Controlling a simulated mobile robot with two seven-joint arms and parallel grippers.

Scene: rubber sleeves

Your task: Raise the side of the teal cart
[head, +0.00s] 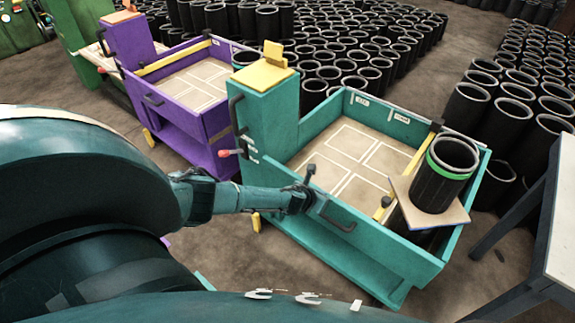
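The teal cart (272,115) stands right of centre in the head view, with a light floor marked with white outlines. Its near side (385,246) is a long teal panel with a black handle (338,220); it appears roughly upright along the near edge, but whether it is latched I cannot tell. My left gripper (311,190) is at this panel, close to the handle's left end. Its fingers are small and dark, so I cannot tell whether it is open, shut or touching the handle. My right gripper is not in view.
A black sleeve with a green band (437,180) stands on a board (452,212) at the cart's right end. A purple cart (180,110) stands to the left. Many black sleeves (480,105) crowd behind. A dark-legged table (562,225) is at the right edge.

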